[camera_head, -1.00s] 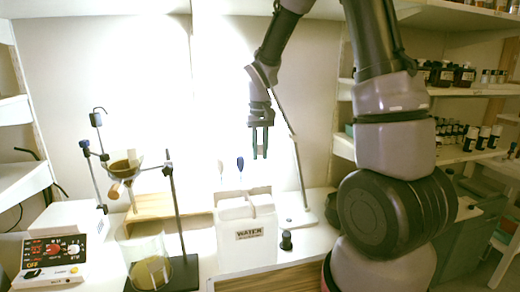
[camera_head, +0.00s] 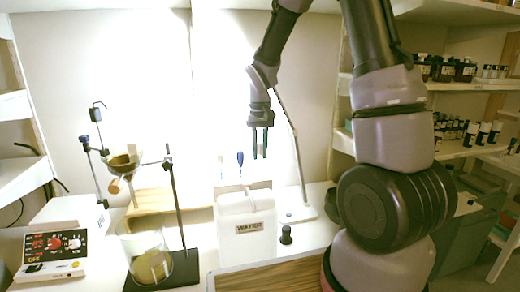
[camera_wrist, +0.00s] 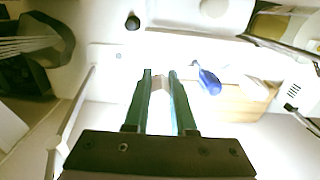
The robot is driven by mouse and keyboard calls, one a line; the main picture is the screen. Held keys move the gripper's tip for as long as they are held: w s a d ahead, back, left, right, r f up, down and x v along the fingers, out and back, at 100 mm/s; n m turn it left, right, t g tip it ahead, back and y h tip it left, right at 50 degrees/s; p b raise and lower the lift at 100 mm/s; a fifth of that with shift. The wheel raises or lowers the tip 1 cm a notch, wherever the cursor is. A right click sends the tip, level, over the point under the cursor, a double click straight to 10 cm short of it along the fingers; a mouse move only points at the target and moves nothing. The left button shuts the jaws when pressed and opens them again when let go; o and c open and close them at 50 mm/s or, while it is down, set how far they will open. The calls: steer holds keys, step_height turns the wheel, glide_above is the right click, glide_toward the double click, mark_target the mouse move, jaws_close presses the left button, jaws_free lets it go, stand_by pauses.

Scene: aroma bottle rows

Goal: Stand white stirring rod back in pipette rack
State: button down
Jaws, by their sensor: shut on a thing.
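My gripper (camera_head: 260,152) hangs pointing down in the head view, behind and above the white water container (camera_head: 247,222). In the wrist view my gripper (camera_wrist: 160,76) has its two green fingers a narrow gap apart, with a pale piece between them. This looks like the white stirring rod (camera_wrist: 160,88), washed out by the glare; its ends cannot be made out. A blue-topped pipette (camera_head: 240,160) stands upright just left of the gripper; it also shows in the wrist view (camera_wrist: 208,82). The pipette rack is mostly hidden behind the container and not clear.
A stand with a black base (camera_head: 175,275), a funnel and a glass beaker (camera_head: 150,262) are at left. A thin slanted stand (camera_head: 293,150) rises close to the right of the gripper. A small dark knob-like object (camera_head: 286,236) sits right of the container. Bottle shelves are at far right.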

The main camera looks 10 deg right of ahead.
mark_target(260, 144)
steer(key=shift+f, duration=0.35)
steer(key=c, duration=0.7)
jaws_free()
steer(key=shift+r, duration=0.1)
steer(key=shift+r, duration=2.45)
steer(key=shift+r, duration=2.5)
